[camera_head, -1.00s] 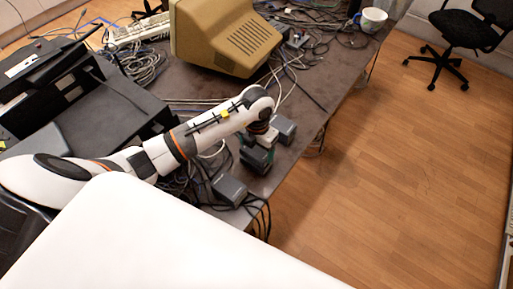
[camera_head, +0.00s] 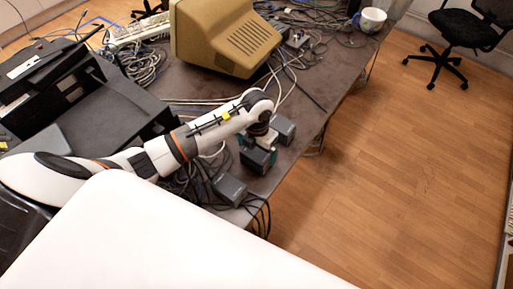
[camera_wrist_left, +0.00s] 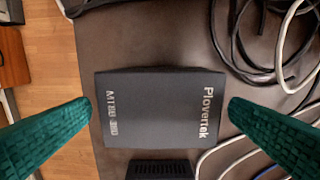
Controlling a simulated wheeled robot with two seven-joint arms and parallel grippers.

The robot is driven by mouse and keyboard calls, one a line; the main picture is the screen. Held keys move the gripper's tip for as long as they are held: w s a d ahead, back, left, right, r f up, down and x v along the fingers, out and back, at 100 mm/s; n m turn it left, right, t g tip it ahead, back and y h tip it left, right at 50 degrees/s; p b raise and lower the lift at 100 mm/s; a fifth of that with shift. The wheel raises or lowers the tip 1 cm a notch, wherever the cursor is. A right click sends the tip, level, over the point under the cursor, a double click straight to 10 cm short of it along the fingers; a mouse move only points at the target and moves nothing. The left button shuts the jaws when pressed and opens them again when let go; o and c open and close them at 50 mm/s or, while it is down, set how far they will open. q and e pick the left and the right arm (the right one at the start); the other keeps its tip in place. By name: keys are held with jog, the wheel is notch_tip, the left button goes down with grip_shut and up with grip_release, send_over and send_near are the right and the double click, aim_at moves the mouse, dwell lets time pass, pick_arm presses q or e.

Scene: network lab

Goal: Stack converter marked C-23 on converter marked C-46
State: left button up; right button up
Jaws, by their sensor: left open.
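My left gripper (camera_head: 258,149) is open, pointing down over the table's near right edge. In the left wrist view its green fingers (camera_wrist_left: 160,104) stand apart on either side of a dark grey converter box (camera_wrist_left: 160,128) lettered "Plovertek". That box (camera_head: 257,161) shows under the gripper in the head view, partly covered. A second grey converter (camera_head: 284,128) stands just beyond the gripper, and a third (camera_head: 230,189) stands nearer, to the left. No C-23 or C-46 mark is legible. A dark box (camera_wrist_left: 160,169) shows at the lower edge of the wrist view. My right gripper is not in view.
Loose cables (camera_head: 190,185) lie left of the converters, and more run behind them. A beige monitor (camera_head: 225,40), black equipment (camera_head: 105,115) and a mug (camera_head: 370,19) are on the table (camera_head: 310,105). Open floor lies to the right.

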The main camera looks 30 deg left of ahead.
aim_at(257, 152)
pick_arm(q)
notch_tip(257, 152, up, 11)
jog(key=p, duration=0.7)
jog(key=shift+r+p, duration=0.15)
jog(key=shift+p, duration=0.2)
